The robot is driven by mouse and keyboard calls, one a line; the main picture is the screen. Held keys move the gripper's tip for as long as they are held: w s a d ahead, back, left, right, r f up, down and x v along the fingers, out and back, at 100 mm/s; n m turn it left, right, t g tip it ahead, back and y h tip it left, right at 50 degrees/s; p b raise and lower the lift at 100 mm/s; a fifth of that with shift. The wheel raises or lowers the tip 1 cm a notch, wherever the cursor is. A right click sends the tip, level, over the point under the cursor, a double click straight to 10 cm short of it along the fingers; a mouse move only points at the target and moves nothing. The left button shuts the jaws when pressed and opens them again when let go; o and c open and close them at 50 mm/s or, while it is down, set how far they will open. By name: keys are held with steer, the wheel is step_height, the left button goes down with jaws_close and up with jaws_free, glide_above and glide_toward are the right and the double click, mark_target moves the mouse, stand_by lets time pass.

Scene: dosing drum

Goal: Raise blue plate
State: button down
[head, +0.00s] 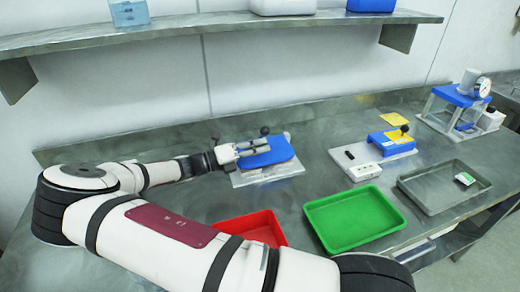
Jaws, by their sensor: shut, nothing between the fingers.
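A blue plate (277,154) lies on a pale flat base (268,175) near the middle of the bench. A dark round knob (264,131) stands at its back edge. My gripper (262,147) reaches in from the left, with its fingers over the back left part of the plate. The fingers are shut and hold nothing. I cannot tell whether they touch the plate. The gripper hides part of the plate's left side.
To the right stand a blue block (385,146) with a knob and a blue-topped stand (461,96) with a dial. In front are a red tray (278,229), partly behind my arm, a green tray (343,220) and a grey tray (430,184). A shelf (230,22) overhangs the back.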

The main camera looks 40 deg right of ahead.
steer(key=shift+w+r+n, duration=0.2)
steer(key=shift+r+n, duration=0.1)
steer(key=shift+n, duration=0.1)
